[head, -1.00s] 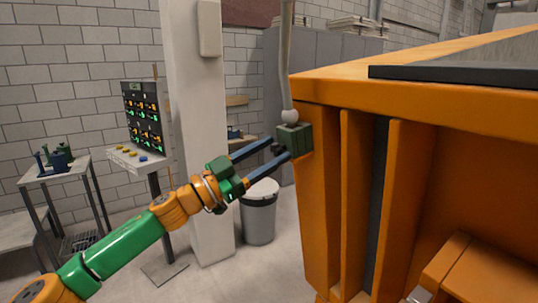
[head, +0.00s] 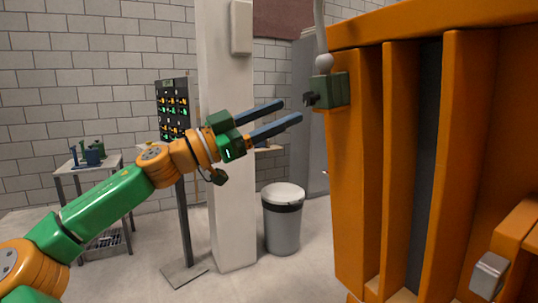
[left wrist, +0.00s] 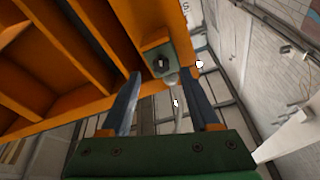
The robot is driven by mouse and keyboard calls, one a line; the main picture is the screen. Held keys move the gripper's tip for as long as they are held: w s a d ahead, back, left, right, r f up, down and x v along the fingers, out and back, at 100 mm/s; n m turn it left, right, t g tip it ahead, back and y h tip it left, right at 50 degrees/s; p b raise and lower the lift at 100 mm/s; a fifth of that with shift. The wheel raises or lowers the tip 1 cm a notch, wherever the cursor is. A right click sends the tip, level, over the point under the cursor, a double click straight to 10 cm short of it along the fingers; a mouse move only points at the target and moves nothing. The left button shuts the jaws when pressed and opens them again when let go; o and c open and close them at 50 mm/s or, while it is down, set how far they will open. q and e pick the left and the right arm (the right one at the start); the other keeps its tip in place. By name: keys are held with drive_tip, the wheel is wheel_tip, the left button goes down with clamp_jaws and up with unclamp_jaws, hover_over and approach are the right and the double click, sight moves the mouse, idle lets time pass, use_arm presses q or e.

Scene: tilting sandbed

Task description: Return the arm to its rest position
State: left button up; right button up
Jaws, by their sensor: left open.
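My left arm comes in from the left in the head view. Its left gripper (head: 290,112) is open, with two blue fingers apart and nothing between them. The fingertips are a little left of and below a small green box (head: 331,91) with a dark knob, on the corner of the orange sandbed frame (head: 352,200), and apart from it. In the left wrist view the two fingers (left wrist: 165,100) are spread, and the green box (left wrist: 160,62) shows beyond them. My right gripper is not in view.
A white pillar (head: 228,200) stands behind my left gripper. A grey bin (head: 283,225) stands on the floor between pillar and frame. A panel on a stand (head: 173,105) and a small table (head: 88,167) are at the left. A grey pipe rises from the green box.

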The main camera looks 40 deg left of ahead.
use_arm(q)
drive_tip(key=shift+v, duration=0.9)
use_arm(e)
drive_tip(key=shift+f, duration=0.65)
use_arm(q)
drive_tip(key=shift+a+r, duration=0.1)
drive_tip(key=shift+r, duration=0.1)
